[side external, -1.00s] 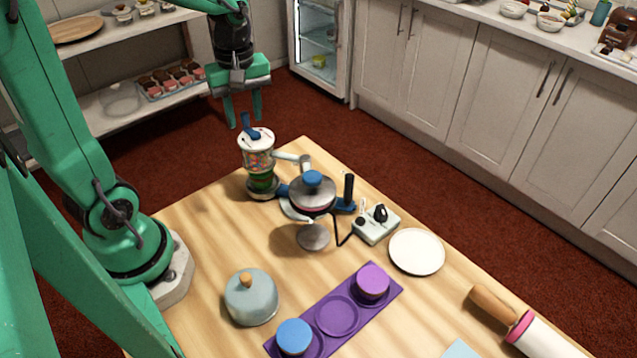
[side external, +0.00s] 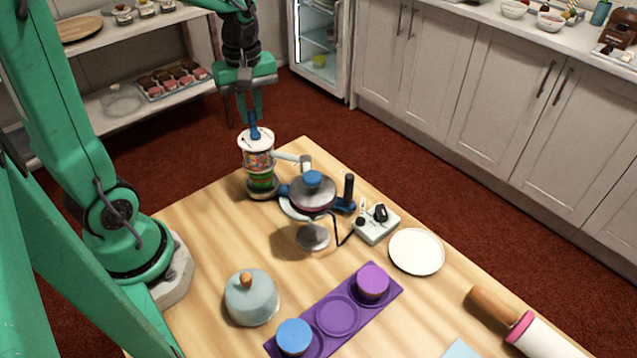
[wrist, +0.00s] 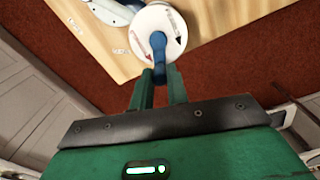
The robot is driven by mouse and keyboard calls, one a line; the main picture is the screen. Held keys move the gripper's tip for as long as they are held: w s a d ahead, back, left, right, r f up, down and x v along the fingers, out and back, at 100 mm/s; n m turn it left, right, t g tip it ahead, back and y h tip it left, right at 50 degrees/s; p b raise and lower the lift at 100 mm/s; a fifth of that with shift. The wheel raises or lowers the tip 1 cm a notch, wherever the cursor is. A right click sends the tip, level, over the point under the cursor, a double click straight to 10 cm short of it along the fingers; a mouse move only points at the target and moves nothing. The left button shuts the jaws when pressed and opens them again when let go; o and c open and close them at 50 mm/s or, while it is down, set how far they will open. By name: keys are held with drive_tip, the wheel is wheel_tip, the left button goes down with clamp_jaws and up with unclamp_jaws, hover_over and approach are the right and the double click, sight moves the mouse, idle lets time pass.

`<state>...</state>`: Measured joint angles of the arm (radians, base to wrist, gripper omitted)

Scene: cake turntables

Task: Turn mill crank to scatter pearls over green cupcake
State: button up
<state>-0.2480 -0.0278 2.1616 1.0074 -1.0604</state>
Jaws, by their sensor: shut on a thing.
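The mill (side external: 257,158) stands at the table's far left corner, with a white top and a clear body of coloured pearls. Its blue crank (side external: 254,131) sticks up from the top. A green thing (side external: 262,183), seemingly the green cupcake, shows low under the mill's body; its top is hidden. My gripper (side external: 253,117) comes down from above and is shut on the upper end of the crank. In the wrist view the crank (wrist: 159,45) runs from the white mill top (wrist: 147,28) to between my fingertips (wrist: 159,79).
Right of the mill are a domed metal lid (side external: 312,188) with a blue knob, a control box (side external: 376,225) and a white plate (side external: 416,251). Nearer are a grey dome (side external: 251,299), a purple tray (side external: 338,317) and a rolling pin (side external: 545,340).

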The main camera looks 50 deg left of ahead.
sight(270, 133)
idle(0.3)
drive_tip(key=shift+w+d, duration=0.45)
drive_tip(key=shift+w, duration=0.1)
drive_tip(key=shift+w+d, duration=0.1)
drive_tip(key=shift+d, duration=0.1)
drive_tip(key=shift+w+d, duration=0.2)
drive_tip(key=shift+d, duration=0.3)
drive_tip(key=shift+d, duration=0.55)
idle(0.4)
